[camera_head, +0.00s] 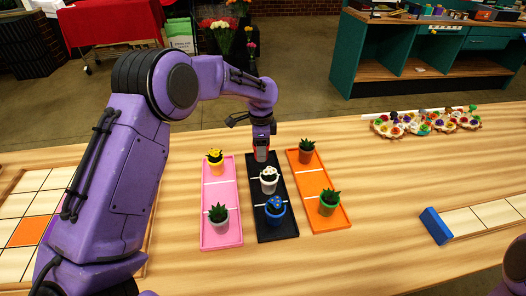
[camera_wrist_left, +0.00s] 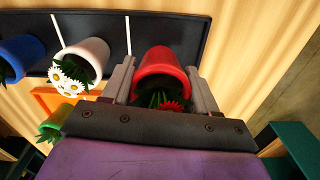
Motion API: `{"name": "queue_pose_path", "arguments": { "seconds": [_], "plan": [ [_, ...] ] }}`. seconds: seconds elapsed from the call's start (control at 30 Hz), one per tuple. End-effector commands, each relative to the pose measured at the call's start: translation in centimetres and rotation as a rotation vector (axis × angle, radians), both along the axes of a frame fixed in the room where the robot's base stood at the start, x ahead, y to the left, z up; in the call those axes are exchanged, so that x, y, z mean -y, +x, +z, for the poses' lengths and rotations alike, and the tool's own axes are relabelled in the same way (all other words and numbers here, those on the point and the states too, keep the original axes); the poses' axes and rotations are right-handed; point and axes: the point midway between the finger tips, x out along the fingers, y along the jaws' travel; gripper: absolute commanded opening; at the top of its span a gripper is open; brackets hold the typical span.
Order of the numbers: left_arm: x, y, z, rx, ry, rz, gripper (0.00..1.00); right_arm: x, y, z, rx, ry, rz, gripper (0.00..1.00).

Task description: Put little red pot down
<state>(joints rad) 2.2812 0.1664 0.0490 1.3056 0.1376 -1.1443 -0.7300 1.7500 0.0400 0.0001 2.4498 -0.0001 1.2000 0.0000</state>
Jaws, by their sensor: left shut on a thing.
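The little red pot (camera_wrist_left: 162,62), with a red flower and green leaves, is between the fingers of my left gripper (camera_wrist_left: 162,88) in the left wrist view. The gripper is shut on it. In the head view my left gripper (camera_head: 262,148) points down at the far end of the black tray (camera_head: 285,215), and a bit of the red pot (camera_head: 261,155) shows below it. The pot is over the tray's far section; I cannot tell whether it touches the tray. Only a bit of my right arm shows at the lower right; its gripper is out of view.
A white pot (camera_head: 269,184) and a blue pot (camera_head: 275,214) stand in the black tray. The orange tray (camera_head: 318,185) holds a brown pot and a green pot. Flower bunches (camera_head: 425,123) lie at right.

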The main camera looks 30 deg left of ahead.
Motion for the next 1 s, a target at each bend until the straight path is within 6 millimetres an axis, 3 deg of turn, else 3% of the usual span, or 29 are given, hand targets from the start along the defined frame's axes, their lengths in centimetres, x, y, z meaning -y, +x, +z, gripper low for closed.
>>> {"name": "queue_pose_path", "arguments": {
  "seconds": [0.17,0.33,0.67,0.7,0.77,1.0],
  "plan": [
    [0.0,1.3,-1.3,0.001,0.000,-0.002,0.13,0.0,0.0,0.5,0.000,0.000,0.000,0.43],
    [0.1,1.1,-4.0,0.000,0.001,-0.004,0.13,0.0,0.0,1.0,0.000,0.000,0.000,0.43],
    [0.1,1.1,-4.5,0.002,0.000,-0.004,0.13,0.0,0.0,0.8,0.000,0.000,0.000,0.43],
    [0.1,1.1,-4.6,0.001,0.001,-0.004,0.65,0.0,0.0,0.8,0.000,0.000,0.000,0.43],
    [0.1,1.1,-4.6,0.001,0.001,-0.003,0.84,0.0,0.0,0.9,0.000,0.000,0.000,0.43],
    [0.1,1.1,-4.6,0.001,0.001,-0.003,0.84,0.0,0.0,0.9,0.000,0.000,0.000,0.43]
  ]
}}
